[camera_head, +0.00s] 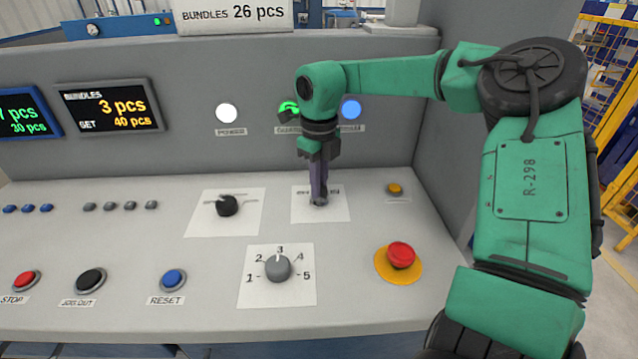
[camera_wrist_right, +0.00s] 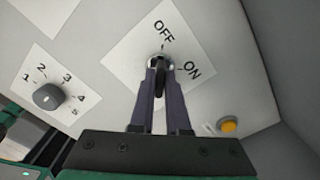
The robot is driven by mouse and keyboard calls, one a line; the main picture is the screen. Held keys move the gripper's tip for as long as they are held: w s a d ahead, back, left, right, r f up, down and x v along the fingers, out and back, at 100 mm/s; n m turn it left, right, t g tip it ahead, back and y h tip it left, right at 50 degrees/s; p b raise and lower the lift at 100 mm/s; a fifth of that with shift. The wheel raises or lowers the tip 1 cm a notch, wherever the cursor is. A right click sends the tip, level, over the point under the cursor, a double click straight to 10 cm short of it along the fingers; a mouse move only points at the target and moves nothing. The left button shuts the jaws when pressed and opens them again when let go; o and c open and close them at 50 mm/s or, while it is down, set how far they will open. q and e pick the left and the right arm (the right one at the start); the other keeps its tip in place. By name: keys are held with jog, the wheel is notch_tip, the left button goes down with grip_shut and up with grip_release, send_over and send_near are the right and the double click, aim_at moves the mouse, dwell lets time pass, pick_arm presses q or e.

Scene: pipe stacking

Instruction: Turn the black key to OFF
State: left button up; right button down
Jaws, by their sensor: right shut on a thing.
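The black key (camera_wrist_right: 159,88) sits in a round key switch on a white plate (camera_wrist_right: 120,62) marked OFF and ON. My right gripper (camera_wrist_right: 160,78) is shut on the key, one finger on each side. In the wrist view the key looks roughly in line with the OFF mark, though the fingers partly hide it. In the head view my right gripper (camera_head: 319,197) points down onto the same white plate (camera_head: 338,208) and hides the key. My left gripper is not in view.
A black selector knob (camera_head: 227,205) stands left of the key plate. A grey five-position dial (camera_head: 278,268) is in front. A red emergency button (camera_head: 401,255) on yellow and a small yellow button (camera_head: 395,188) are to the right. The upright panel with lamps rises behind.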

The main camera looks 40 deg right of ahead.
jog(key=c, duration=0.9)
grip_release()
jog(key=shift+r, duration=0.1)
notch_tip(320, 180, up, 14)
jog(key=shift+r+p, duration=0.25)
jog(key=shift+p, duration=0.05)
